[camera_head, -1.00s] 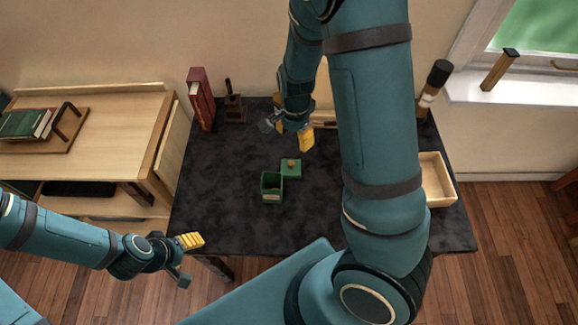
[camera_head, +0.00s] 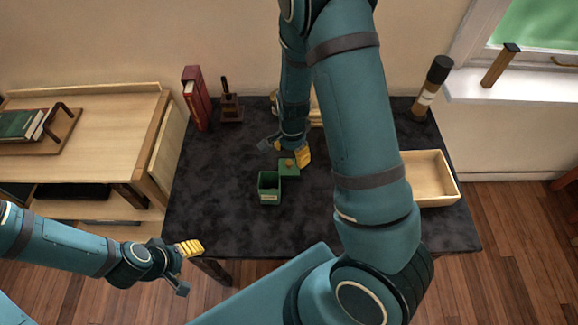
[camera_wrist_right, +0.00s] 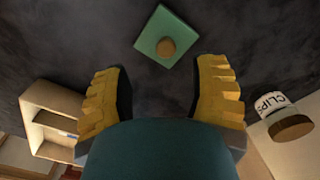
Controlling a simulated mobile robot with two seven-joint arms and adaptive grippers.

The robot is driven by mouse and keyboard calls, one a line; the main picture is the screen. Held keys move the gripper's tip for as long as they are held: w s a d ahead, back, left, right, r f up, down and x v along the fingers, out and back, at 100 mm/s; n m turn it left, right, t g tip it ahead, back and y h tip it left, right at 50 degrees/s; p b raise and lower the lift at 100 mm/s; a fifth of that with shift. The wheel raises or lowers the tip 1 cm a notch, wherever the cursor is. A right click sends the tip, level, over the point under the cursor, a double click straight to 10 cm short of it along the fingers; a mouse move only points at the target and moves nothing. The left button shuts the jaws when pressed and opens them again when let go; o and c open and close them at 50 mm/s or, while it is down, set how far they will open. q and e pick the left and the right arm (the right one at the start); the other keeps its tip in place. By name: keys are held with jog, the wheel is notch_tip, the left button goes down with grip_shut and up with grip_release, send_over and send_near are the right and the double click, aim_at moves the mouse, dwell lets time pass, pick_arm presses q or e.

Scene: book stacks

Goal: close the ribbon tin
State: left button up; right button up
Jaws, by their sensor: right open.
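The green ribbon tin (camera_head: 269,192) stands open on the dark tabletop. Its green lid (camera_head: 285,171), with a round tan knob, lies just behind and to the right of it. The lid also shows in the right wrist view (camera_wrist_right: 152,43), beyond the fingertips, with the knob facing the camera. My right gripper (camera_head: 285,151) is open and empty at the lid's far side, above it; its yellow-padded fingers stand wide apart in the wrist view (camera_wrist_right: 161,72). My left gripper (camera_head: 188,265) is open and empty at the table's front left edge, away from the tin.
A light wooden tray (camera_head: 453,180) lies at the table's right, partly behind my right arm. A dark-topped cylinder (camera_head: 432,83) stands back right. Red books (camera_head: 195,98) and a small dark wooden stand (camera_head: 230,107) are back left. The tabletop left of the tin is clear.

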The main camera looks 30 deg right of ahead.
aim_at(289, 162)
jog(key=shift+f, duration=0.1)
jog(key=f, duration=0.1)
jog(key=f+b, duration=0.1)
jog(key=f, duration=0.1)
jog(key=f+b, duration=0.1)
jog(key=f, duration=0.1)
jog(key=shift+w+a+f, duration=0.1)
jog(key=shift+w+a, duration=0.15)
jog(key=shift+w, duration=0.05)
grip_shut()
